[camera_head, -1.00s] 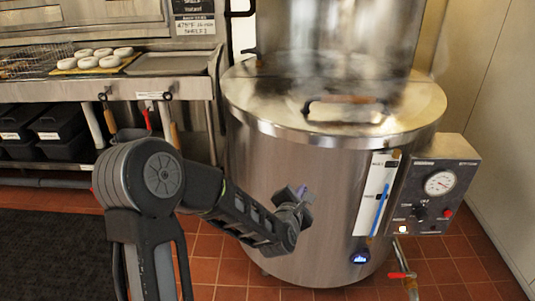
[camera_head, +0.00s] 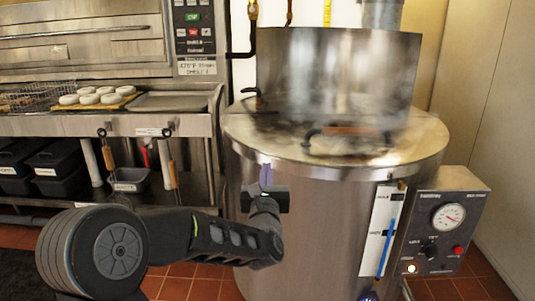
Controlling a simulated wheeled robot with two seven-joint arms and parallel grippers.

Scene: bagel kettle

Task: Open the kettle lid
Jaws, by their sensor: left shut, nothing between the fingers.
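The large steel kettle (camera_head: 310,215) stands right of centre. Its flat lid (camera_head: 285,145) lies down on top, with a dark-ended handle (camera_head: 345,131) with a brown middle near the front. My left gripper (camera_head: 266,172) points upward, shut and empty, at the front left of the kettle just below its rim. It is left of and lower than the handle, clear of it. I cannot tell whether it touches the kettle wall.
An upright steel panel (camera_head: 338,75) rises behind the lid. A control box (camera_head: 442,232) with a gauge sits on the kettle's right side. At left, a steel counter (camera_head: 60,125) holds a board of bagels (camera_head: 97,97) and an empty tray (camera_head: 173,101).

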